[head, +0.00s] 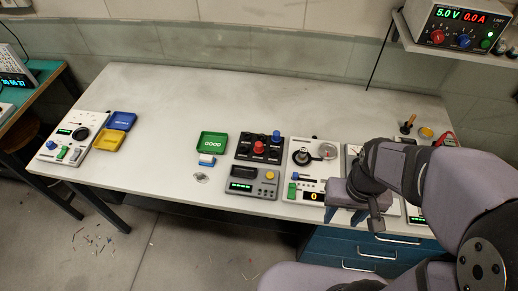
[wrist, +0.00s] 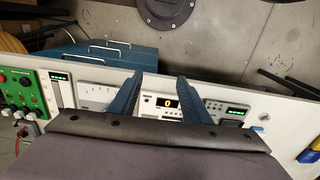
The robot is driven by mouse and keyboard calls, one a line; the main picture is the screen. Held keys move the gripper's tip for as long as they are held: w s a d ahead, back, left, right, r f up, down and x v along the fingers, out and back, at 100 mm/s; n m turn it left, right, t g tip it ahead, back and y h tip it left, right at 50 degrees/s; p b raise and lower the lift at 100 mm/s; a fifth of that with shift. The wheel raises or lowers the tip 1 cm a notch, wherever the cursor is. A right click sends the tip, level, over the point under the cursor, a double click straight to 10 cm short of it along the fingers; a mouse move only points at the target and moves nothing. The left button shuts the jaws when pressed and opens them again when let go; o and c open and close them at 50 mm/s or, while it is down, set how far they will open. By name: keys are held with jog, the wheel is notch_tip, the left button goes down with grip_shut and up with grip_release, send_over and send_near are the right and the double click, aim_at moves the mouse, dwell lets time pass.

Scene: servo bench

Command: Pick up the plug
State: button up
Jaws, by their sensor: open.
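I cannot single out the plug for certain in either view. A small blue-and-white block (head: 207,160) lies in front of the green tray (head: 213,142) marked GOOD in the head view; I cannot tell if it is the plug. My gripper (head: 345,215) is at the front right edge of the bench, well right of that block. In the wrist view my gripper (wrist: 160,88) has its two blue fingers apart, with nothing held between them. Behind them is a panel with an orange 0 display (wrist: 167,104). My arm hides part of the right side of the bench.
A grey console (head: 252,183) and a black panel with red and blue knobs (head: 259,147) stand mid-bench. Blue (head: 123,120) and yellow (head: 108,140) trays lie at left. A power supply (head: 460,27) sits on a shelf. The bench (head: 165,110) is clear between trays.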

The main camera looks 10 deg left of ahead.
jog(key=w+a+f+n+t+y+b, duration=0.1)
jog(key=w+a+f+n+b, duration=0.1)
jog(key=w+a+b, duration=0.35)
jog(key=w+a+f+n+t+b, duration=0.1)
jog(key=w+a+f+n+b, duration=0.15)
jog(key=w, duration=0.65)
jog(key=n+t+y+b, duration=0.1)
jog(key=n+y+b, duration=0.1)
jog(key=n+b, duration=0.35)
send_near(259, 144)
jog(key=f+m+b, duration=0.1)
jog(key=shift+p+x, duration=1.1)
jog(key=shift+x, duration=2.75)
jog(key=shift+r, duration=0.1)
jog(key=shift+c, duration=0.5)
grip_shut()
